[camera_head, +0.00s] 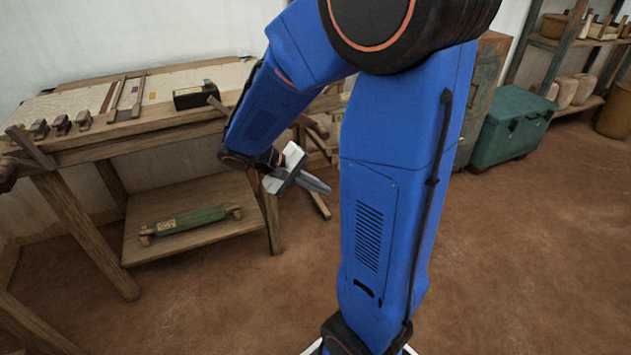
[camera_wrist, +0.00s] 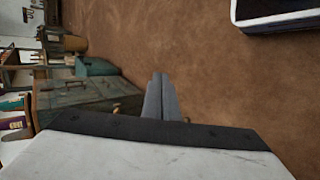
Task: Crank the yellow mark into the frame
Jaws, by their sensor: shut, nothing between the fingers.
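My gripper (camera_head: 325,188) is shut and empty. It hangs in the air just right of the loom table and points right and slightly down; its closed fingers (camera_wrist: 160,80) also show in the wrist view, over floor and furniture. The pale cloth (camera_head: 65,103) lies on top of the loom (camera_head: 90,139). A small yellow mark (camera_head: 152,96) shows on the cloth, just right of two narrow upright strips (camera_head: 137,97) that may be the frame's side. A wooden handle (camera_head: 314,126) sticks out at the loom's right end, partly behind my arm; I cannot tell whether it is the crank.
A black box (camera_head: 195,97) and several small blocks (camera_head: 61,125) stand on the loom top. A green roller (camera_head: 190,220) lies on the lower shelf (camera_head: 135,250). A teal chest (camera_head: 508,125) and shelves stand at the right. The brown floor (camera_head: 530,260) is open.

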